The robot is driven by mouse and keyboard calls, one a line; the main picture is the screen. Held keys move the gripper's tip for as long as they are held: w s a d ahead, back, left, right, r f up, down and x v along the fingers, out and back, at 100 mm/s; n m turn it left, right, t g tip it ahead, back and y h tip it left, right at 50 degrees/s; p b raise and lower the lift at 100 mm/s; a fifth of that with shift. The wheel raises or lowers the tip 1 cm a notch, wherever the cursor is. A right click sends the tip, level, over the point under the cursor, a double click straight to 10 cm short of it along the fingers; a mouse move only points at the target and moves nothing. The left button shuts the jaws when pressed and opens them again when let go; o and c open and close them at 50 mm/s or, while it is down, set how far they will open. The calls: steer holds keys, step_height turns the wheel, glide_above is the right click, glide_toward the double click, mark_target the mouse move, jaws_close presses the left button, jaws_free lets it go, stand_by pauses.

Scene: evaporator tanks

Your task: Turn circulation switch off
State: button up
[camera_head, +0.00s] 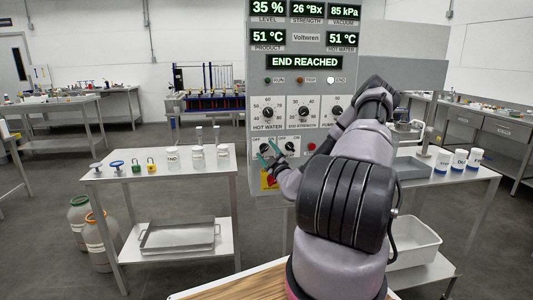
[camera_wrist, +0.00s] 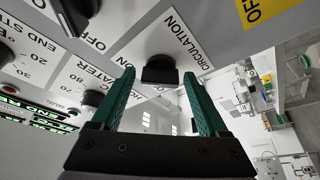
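The circulation switch is a black knob (camera_wrist: 160,70) on a white plate labelled CIRCULATION in the wrist view. It sits between the tips of my two green fingers, with a gap visible on each side. My gripper (camera_wrist: 158,76) is open and faces the panel. In the head view my gripper (camera_head: 268,152) is at the lower left of the grey control panel (camera_head: 257,112), and its fingers partly hide the circulation switch. Which way the knob points is hard to tell.
Another black switch (camera_head: 290,146) is close on the right, below the HOT WATER dial (camera_head: 268,113) and other dials. A yellow plate (camera_head: 269,181) lies just below. The display (camera_head: 303,62) reads END REACHED. A side table (camera_head: 200,166) with jars and padlocks stands left.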

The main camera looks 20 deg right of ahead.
steer(key=c, duration=1)
steer(key=shift+n, duration=0.4)
steer(key=n+g, duration=0.1)
steer(key=n, duration=0.3)
steer(key=n+g+y, duration=0.1)
steer(key=n+g, duration=0.1)
steer(key=n, duration=0.3)
steer(key=n+g, duration=0.2)
steer(key=n, duration=0.2)
steer(key=shift+r, duration=0.4)
steer(key=shift+n+g+h, duration=0.4)
steer(key=shift+n+g, duration=0.3)
steer(key=shift+n, duration=0.9)
